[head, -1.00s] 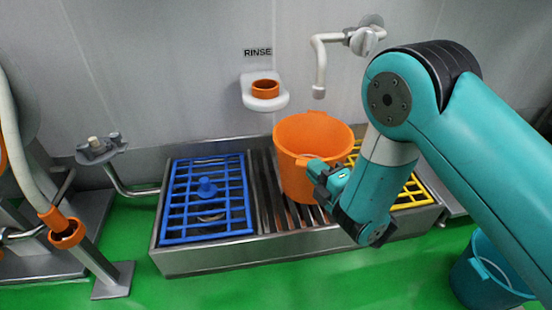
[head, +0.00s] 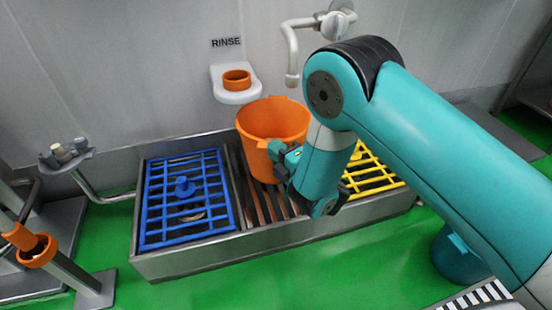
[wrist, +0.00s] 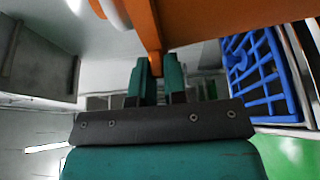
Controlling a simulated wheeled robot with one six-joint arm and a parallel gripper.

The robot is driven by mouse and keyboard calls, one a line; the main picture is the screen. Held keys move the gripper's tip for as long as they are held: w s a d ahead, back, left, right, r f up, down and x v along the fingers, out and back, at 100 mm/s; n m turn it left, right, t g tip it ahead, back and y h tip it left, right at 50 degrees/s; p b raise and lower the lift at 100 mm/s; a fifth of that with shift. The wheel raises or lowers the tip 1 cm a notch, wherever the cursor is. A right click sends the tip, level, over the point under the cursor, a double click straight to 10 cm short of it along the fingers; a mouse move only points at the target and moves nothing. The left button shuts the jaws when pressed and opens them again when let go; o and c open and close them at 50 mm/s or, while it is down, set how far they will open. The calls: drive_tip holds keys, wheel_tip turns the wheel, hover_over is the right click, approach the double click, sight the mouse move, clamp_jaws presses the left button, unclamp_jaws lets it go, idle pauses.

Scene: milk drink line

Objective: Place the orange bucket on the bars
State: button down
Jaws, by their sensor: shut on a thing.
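The orange bucket (head: 268,145) is upright over the brown and dark bars (head: 262,205), between the blue grid and the yellow grid. Its base looks to be at or just above the bars; I cannot tell whether it touches. My gripper (head: 278,152) is at the bucket's front right side, shut on it. In the wrist view the fingers (wrist: 155,85) close around a narrow orange part hanging below the bucket's side (wrist: 230,22). My arm hides part of the bars and the yellow grid.
The blue grid (head: 160,222) with a blue knob fills the basin's left part. The yellow grid (head: 367,172) lies right. A white rinse holder (head: 235,92) with an orange ring and a pale bent pipe (head: 292,55) are on the wall behind. A teal bucket (head: 455,262) stands at lower right.

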drive_tip(key=shift+a+f+b, duration=0.1)
drive_tip(key=shift+f+b, duration=0.3)
drive_tip(key=shift+f, duration=0.35)
drive_tip(key=shift+f, duration=0.15)
drive_tip(key=c, duration=1.2)
unclamp_jaws()
drive_tip(key=shift+o, duration=0.2)
